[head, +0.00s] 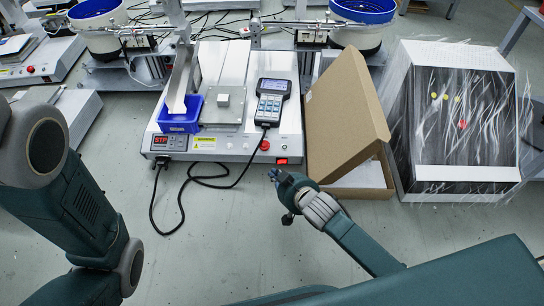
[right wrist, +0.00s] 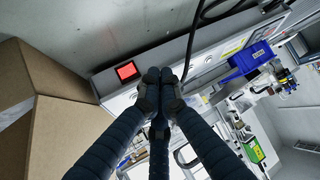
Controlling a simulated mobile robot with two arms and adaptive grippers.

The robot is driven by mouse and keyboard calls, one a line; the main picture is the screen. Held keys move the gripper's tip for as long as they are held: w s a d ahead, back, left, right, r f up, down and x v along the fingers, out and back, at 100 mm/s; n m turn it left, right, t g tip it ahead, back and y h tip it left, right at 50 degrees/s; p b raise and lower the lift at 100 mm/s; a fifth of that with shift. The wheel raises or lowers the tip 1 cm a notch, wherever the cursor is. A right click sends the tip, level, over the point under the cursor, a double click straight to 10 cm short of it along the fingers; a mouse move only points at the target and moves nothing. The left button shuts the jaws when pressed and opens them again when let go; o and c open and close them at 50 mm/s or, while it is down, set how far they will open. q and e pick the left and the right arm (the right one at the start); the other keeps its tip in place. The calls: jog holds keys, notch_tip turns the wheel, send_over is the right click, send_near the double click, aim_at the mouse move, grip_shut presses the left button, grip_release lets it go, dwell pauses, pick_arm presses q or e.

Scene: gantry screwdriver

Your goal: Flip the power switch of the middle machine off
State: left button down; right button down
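The middle machine (head: 222,152) is a white box with a control pendant (head: 271,100), a blue bin (head: 181,117) and a red-lit display on its front. Its red power switch (head: 282,161) is at the lower right of the front face. The switch also shows lit red in the right wrist view (right wrist: 127,71). My right gripper (head: 275,176) is just below and in front of the switch, apparently apart from it. In the right wrist view its fingertips (right wrist: 160,78) are together and empty, right of the switch. My left arm shows at left; its gripper is out of view.
An open cardboard box (head: 345,120) stands close to the right of the machine. A plastic-wrapped machine (head: 455,115) is beyond it. A black cable (head: 185,190) loops on the floor in front. Another machine (head: 35,60) is at the far left. The front floor is mostly clear.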

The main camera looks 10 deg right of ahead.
aim_at(282, 161)
jog(key=shift+g+h, duration=0.5)
jog(key=shift+g, duration=0.4)
jog(key=s+f, duration=0.1)
jog(key=f, duration=0.1)
jog(key=s+d+f, duration=0.1)
jog(key=f, duration=0.1)
jog(key=s+d+f, duration=0.1)
jog(key=f, duration=0.1)
jog(key=shift+s+d, duration=0.1)
jog(key=shift+s, duration=0.15)
jog(key=shift+w, duration=0.45)
jog(key=w+b, duration=0.1)
jog(key=w, duration=0.1)
jog(key=w+b, duration=0.1)
jog(key=w, duration=0.1)
jog(key=w+b, duration=0.2)
jog(key=shift+w+d, duration=0.2)
jog(key=shift+d, duration=0.2)
jog(key=shift+w+d, duration=0.1)
jog(key=shift+w, duration=0.65)
jog(key=shift+w, duration=0.1)
jog(key=shift+w+r+p, duration=0.1)
jog(key=shift+w+p, duration=0.2)
